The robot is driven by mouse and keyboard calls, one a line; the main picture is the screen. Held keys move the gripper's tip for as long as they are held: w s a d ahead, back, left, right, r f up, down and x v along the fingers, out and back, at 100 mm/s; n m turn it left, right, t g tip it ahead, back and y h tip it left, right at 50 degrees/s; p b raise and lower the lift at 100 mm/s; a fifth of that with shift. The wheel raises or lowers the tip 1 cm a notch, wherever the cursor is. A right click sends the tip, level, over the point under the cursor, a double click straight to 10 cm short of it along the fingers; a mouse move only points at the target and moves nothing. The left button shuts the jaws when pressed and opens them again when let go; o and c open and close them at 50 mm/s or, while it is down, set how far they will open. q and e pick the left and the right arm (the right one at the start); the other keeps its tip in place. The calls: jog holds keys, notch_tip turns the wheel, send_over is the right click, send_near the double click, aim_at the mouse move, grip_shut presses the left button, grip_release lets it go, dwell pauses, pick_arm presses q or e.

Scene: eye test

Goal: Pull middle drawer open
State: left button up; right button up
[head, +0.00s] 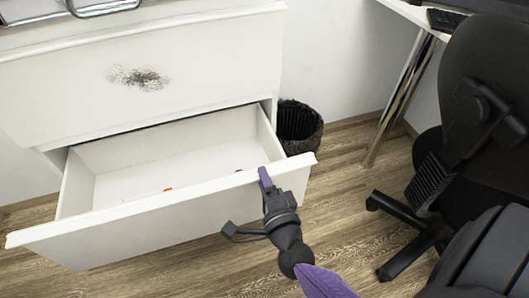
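A white dresser (190,45) stands at the upper left. Below its closed upper front with a dark speckled patch (138,78), one drawer (150,228) is pulled well out. I cannot tell from this view whether another drawer lies below it. My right gripper (265,178) is at the top edge of the open drawer's front, near its right end. A purple finger overlaps that edge; the other finger is not clearly visible, so I cannot tell whether it grips the edge. My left gripper is not in view.
A small red item (168,189) lies in the drawer. A black-lined bin (299,125) stands right of the dresser by the wall. A black office chair (480,110) and a desk with metal legs (397,95) are at the right. Wood floor (345,215) is free between drawer and chair.

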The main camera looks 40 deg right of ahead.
pick_arm(q)
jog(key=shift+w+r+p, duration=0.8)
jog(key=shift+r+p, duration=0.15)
jog(key=shift+p, duration=0.3)
pick_arm(e)
jog(key=v, duration=1)
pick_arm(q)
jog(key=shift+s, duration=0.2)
